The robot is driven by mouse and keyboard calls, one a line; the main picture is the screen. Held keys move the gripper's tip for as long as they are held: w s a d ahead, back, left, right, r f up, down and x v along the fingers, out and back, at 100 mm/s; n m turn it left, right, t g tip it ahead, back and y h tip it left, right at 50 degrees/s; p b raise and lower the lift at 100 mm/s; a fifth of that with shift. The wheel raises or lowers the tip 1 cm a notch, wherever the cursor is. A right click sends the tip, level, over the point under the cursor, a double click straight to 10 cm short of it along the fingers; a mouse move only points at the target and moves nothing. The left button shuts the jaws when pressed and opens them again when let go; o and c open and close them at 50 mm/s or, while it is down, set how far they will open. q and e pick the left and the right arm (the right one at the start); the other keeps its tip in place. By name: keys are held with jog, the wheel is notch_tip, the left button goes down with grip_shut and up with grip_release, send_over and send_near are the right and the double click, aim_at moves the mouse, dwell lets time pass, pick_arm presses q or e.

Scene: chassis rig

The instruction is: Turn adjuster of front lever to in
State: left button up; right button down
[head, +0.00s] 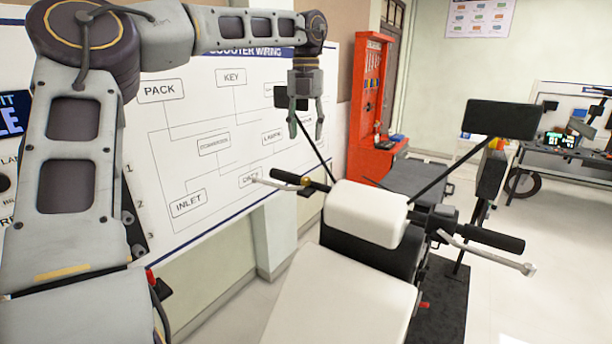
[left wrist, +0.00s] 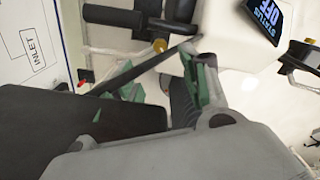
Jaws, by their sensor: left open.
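A scooter handlebar stands ahead, with a left lever (head: 278,185) and a right lever (head: 480,254) beside black grips. A small brass-coloured adjuster (head: 305,180) sits at the inner end of the left lever; a brass-coloured round part (left wrist: 160,45) also shows by the grip in the left wrist view. I cannot tell which lever is called front. My left gripper (head: 306,136) points down, open and empty, above the left side of the handlebar, apart from the adjuster. Its green-padded fingers (left wrist: 168,92) show in the left wrist view. My right gripper is out of view.
The left mirror (head: 291,98) and its thin stalk (head: 318,150) are close to my left gripper. The right mirror (head: 502,119) stands out to the right. A wiring board (head: 225,140) lines the left wall. A red tool cabinet (head: 369,100) stands behind. A small display reads OFF (left wrist: 264,18).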

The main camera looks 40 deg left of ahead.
aim_at(306, 178)
pick_arm(q)
notch_tip(306, 178, down, 12)
jog(key=shift+s+r+p, duration=0.1)
jog(key=shift+p, duration=0.25)
jog(key=shift+f, duration=0.6)
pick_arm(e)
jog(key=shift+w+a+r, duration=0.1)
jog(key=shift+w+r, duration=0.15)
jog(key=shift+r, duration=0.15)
pick_arm(q)
jog(key=c, duration=1)
grip_shut()
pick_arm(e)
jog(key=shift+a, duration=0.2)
